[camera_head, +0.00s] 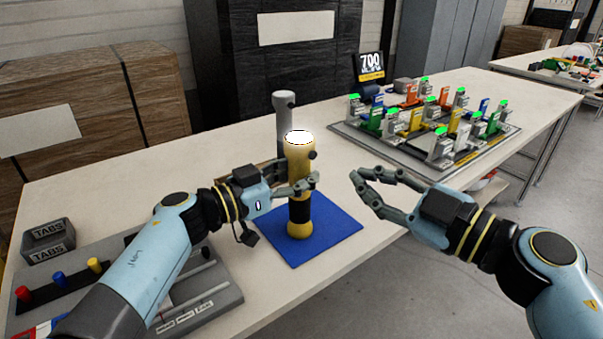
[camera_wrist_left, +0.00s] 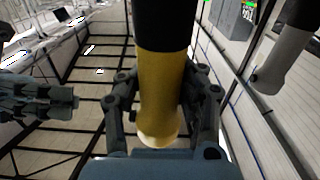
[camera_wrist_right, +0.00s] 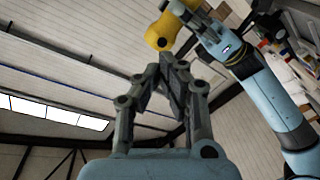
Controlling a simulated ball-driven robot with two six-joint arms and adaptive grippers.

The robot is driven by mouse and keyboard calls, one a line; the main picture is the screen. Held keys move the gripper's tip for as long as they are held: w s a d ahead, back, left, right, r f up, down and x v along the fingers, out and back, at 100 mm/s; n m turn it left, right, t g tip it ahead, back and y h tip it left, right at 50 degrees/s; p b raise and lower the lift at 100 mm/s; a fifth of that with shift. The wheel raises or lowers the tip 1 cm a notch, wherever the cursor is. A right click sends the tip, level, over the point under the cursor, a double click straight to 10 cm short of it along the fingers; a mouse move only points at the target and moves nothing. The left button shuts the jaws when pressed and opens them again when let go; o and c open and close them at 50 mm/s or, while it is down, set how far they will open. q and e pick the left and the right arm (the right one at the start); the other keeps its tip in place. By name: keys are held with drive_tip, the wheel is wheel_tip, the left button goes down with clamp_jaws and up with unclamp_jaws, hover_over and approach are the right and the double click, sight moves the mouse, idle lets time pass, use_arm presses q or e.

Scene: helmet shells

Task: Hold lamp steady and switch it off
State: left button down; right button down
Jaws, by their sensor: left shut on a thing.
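The yellow lamp (camera_head: 299,160) with a black band stands upright on a blue mat (camera_head: 335,232), and its top glows white. A small dark knob (camera_head: 312,155) sticks out from its right side near the top. My left gripper (camera_head: 305,187) is shut around the lamp's body from the left. In the left wrist view the lamp (camera_wrist_left: 160,95) runs between both fingers. My right gripper (camera_head: 356,181) is to the right of the lamp, apart from it and empty. The lamp's yellow end (camera_wrist_right: 160,38) shows in the right wrist view.
A grey cylinder (camera_head: 283,115) stands just behind the lamp. A tray (camera_head: 455,165) of coloured parts lies at the back right, with a black "700" sign (camera_head: 370,66).

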sight(313, 155)
drive_tip(key=w+d+r+m+t+h, duration=0.35)
drive_tip(key=d+m+h, duration=0.2)
drive_tip(key=m, duration=0.25)
drive_tip(key=w+d+r+m+t+h, duration=0.2)
drive_tip(key=d+m+t+h, duration=0.3)
drive_tip(key=m, duration=0.4)
drive_tip(key=d+f+m+g+h, duration=0.45)
drive_tip(key=d+m, duration=0.45)
drive_tip(key=m, duration=0.5)
wheel_tip(313, 155, down, 5)
drive_tip(key=a+m+g, duration=0.2)
drive_tip(key=m+g, duration=0.2)
drive_tip(key=m, duration=0.1)
drive_tip(key=s+a+f+m+g+y, duration=0.1)
drive_tip(key=s+a+g+y, duration=0.2)
drive_tip(key=a+y, duration=0.25)
drive_tip(key=s+a+m+g+y, duration=0.1)
drive_tip(key=s+a+g+y, duration=0.25)
drive_tip(key=a, duration=0.35)
drive_tip(key=s+a+r+n+y, duration=0.1)
drive_tip(key=a+r+y, duration=0.2)
drive_tip(key=a+r, duration=0.1)
drive_tip(key=w+a, duration=0.5)
drive_tip(key=w, duration=0.2)
drive_tip(key=shift+a+r, duration=0.2)
